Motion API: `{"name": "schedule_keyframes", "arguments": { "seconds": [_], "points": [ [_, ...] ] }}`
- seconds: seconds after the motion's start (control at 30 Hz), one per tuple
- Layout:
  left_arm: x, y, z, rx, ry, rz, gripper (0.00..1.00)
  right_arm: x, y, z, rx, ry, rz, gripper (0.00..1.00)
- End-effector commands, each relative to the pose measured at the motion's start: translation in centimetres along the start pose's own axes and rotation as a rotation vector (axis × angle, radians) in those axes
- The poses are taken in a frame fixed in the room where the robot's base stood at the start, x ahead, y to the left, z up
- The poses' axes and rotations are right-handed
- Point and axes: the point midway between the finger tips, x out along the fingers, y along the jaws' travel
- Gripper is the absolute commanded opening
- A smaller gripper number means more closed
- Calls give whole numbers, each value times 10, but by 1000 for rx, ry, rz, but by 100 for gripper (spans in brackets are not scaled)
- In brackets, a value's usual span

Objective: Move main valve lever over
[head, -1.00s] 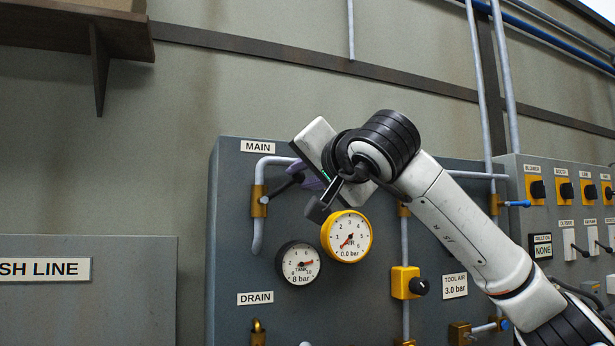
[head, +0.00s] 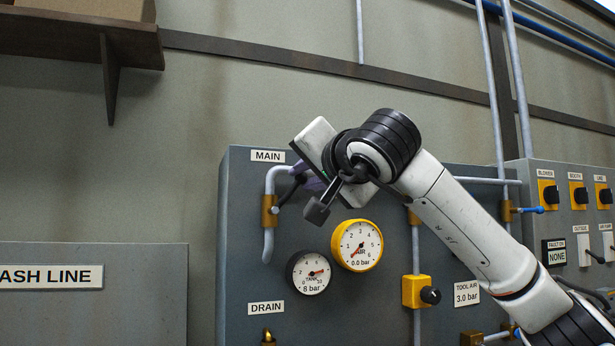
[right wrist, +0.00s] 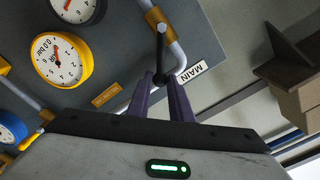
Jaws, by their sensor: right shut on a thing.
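The main valve sits on the pipe at the upper left of the grey panel, under the MAIN label (head: 268,156). Its brass body (head: 269,211) carries a black lever (head: 288,194) that slants up and right from the pivot. My right gripper (head: 308,180) is at the lever's outer end, its purple fingers partly hidden by my wrist. In the right wrist view the black lever (right wrist: 161,55) runs down between the two purple fingers of my right gripper (right wrist: 163,82), which is shut on its end. My left gripper is not in view.
The yellow AIR gauge (head: 357,245) and black TANK gauge (head: 308,272) are just below my right wrist. Grey pipe (head: 268,245) bends around the lever. A yellow tool air knob box (head: 416,292) is lower right. A wall shelf (head: 80,40) is upper left.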

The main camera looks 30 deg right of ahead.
Motion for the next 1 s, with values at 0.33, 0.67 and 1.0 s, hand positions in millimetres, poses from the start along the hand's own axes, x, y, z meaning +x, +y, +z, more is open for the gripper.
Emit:
{"name": "schedule_keyframes", "arguments": {
  "seconds": [0.33, 0.67, 1.0],
  "points": [
    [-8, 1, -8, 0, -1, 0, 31, 0, -20, 4, -2, -2, -4, 7],
    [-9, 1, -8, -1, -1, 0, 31, 0, -22, 6, 0, -1, -2, 7],
    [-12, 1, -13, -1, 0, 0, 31, 0, -34, 13, -3, -3, -3, 7]
  ]
}}
